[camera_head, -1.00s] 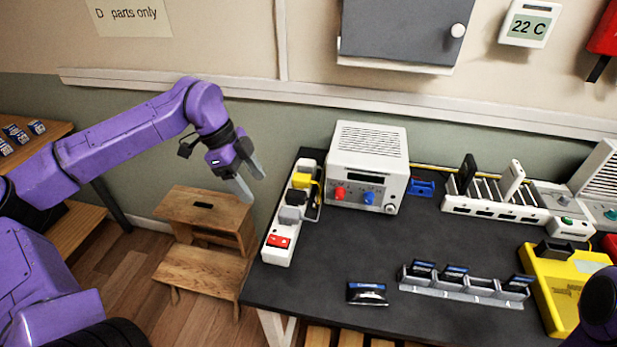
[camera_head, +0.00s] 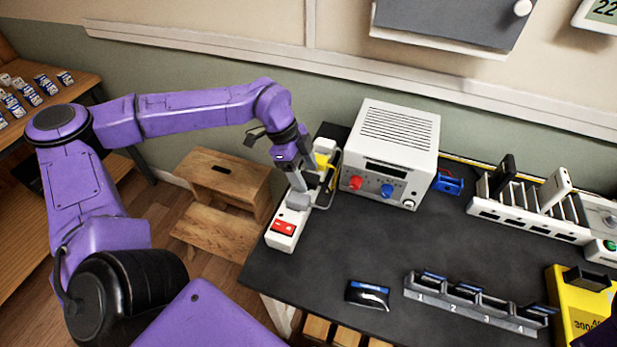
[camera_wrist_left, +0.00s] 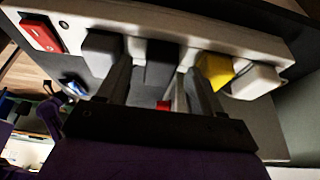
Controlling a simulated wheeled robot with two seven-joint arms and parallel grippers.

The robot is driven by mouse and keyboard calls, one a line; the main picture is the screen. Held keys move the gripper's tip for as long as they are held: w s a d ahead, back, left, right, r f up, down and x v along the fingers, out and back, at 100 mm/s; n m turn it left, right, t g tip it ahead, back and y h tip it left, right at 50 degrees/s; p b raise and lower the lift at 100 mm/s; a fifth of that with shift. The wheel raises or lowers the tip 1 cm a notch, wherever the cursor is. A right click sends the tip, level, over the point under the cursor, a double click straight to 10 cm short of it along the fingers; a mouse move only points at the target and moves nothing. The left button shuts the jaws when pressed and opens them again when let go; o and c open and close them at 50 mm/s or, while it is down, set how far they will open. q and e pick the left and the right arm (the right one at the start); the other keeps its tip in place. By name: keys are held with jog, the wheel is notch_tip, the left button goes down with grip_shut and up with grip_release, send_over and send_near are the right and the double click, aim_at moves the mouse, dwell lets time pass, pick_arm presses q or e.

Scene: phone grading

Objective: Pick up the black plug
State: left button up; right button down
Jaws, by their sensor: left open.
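The black plug (camera_wrist_left: 162,62) sits in the white power strip (camera_wrist_left: 262,40), between a grey plug (camera_wrist_left: 103,52) and a yellow plug (camera_wrist_left: 216,72) in the left wrist view. My left gripper (camera_wrist_left: 160,85) is open, with one finger on each side of the black plug. I cannot tell whether the fingers touch it. In the head view the left gripper (camera_head: 308,186) is low over the strip and hides most of the black plug. My right gripper is not in view.
A white power supply (camera_head: 390,150) with red and blue knobs stands close right of the strip. A white plug (camera_wrist_left: 255,82) is beyond the yellow one. A numbered rack (camera_head: 470,308) and a dark packet (camera_head: 367,294) are at the table front. The middle table is clear.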

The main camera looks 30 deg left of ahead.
pick_arm(q)
jog(key=shift+d+f, duration=0.15)
jog(key=shift+f, duration=0.2)
grip_shut()
jog(key=shift+r, duration=0.1)
jog(key=shift+r, duration=0.3)
notch_tip(320, 180, up, 3)
jog(key=shift+d+f, duration=0.1)
jog(key=s+d+r+b, duration=0.1)
jog(key=s+d+r, duration=0.2)
jog(key=s, duration=0.3)
jog(key=s+d+r+b, duration=0.2)
jog(key=s+d+r, duration=0.1)
jog(key=s+r, duration=0.3)
jog(key=shift+d+r, duration=0.2)
jog(key=shift+d, duration=0.15)
jog(key=shift+s, duration=0.1)
